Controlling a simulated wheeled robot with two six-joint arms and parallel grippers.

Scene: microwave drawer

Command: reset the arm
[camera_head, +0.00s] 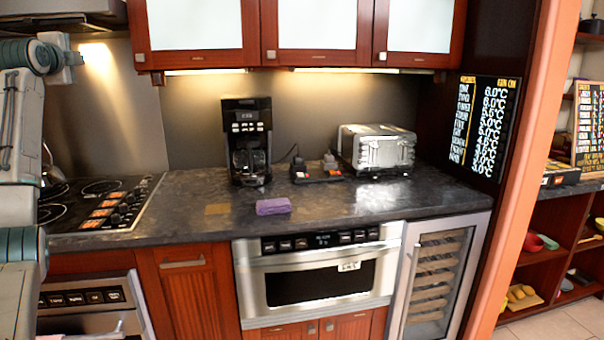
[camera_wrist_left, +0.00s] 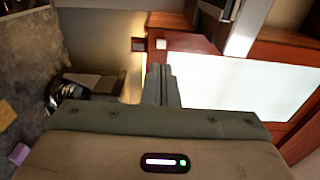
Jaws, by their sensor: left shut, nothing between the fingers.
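My left arm (camera_head: 22,150) stands upright along the left edge of the head view, in front of the stove. Its gripper is not clearly seen there. In the left wrist view my left gripper (camera_wrist_left: 160,75) is shut and empty, with its fingers together. It points toward the upper cabinets and touches nothing that I can see. The microwave drawer (camera_head: 318,283) under the counter is closed. My right arm and gripper are not in view.
On the counter (camera_head: 350,205) are a coffee maker (camera_head: 247,140), a toaster (camera_head: 377,148) and a purple sponge (camera_head: 273,206). A stove (camera_head: 95,203) is at left, with the oven door (camera_head: 88,318) below it. Cabinets (camera_head: 318,28) hang above. A wine cooler (camera_head: 438,275) is at right.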

